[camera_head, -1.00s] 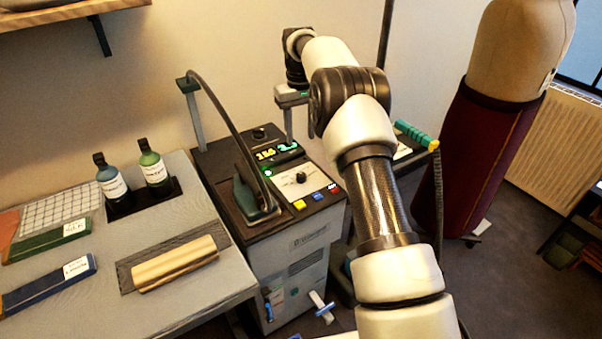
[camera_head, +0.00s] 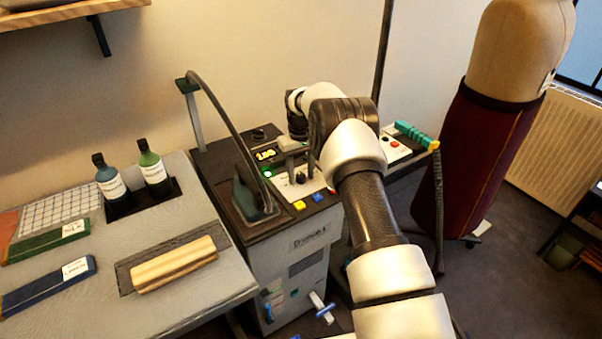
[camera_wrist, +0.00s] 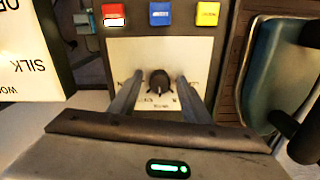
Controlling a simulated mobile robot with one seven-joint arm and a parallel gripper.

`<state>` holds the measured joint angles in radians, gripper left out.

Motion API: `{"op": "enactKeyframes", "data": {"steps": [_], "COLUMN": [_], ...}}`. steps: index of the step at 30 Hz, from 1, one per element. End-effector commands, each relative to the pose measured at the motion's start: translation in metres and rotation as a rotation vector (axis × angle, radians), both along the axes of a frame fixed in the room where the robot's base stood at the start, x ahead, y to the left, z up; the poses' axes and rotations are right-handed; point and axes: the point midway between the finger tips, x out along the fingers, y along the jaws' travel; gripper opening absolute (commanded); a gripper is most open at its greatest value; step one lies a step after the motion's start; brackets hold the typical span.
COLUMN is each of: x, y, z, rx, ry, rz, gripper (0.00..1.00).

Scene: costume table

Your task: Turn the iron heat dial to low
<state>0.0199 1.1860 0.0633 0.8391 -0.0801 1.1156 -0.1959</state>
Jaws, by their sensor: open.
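The heat dial (camera_head: 300,178) is a small black knob on a pale plate on top of the dark ironing station (camera_head: 293,228). In the wrist view the dial (camera_wrist: 159,82) shows between my two fingertips, with a light pointer mark on its near side. Lettering around it is too small to read. My gripper (camera_wrist: 158,90) is open, one finger on each side of the dial in the picture. In the head view my gripper (camera_head: 300,168) is low over the plate. I cannot tell whether the fingers touch the dial.
The iron (camera_head: 256,200) stands left of the plate, its hose arching above. Yellow (camera_head: 299,205), blue (camera_head: 317,196) and red (camera_wrist: 113,12) buttons line the plate's edge. A table with bottles (camera_head: 154,174) is left.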

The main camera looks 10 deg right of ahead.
Motion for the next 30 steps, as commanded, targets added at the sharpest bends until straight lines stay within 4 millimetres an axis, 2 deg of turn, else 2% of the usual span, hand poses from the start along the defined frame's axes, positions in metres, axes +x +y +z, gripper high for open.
{"op": "enactKeyframes", "data": {"steps": [5, 12, 23, 30], "x": [0.0002, 0.0002, 0.0004, 0.0007], "y": [0.0000, 0.0001, -0.0005, -0.0009], "z": [0.0002, 0.0005, -0.0001, -0.0008], "rx": [0.000, 0.000, -0.001, 0.001], "ry": [0.000, 0.000, -0.001, -0.002], "rz": [0.000, 0.000, 0.054, 0.208], "gripper": [0.43, 0.03, 0.02, 0.02]}}
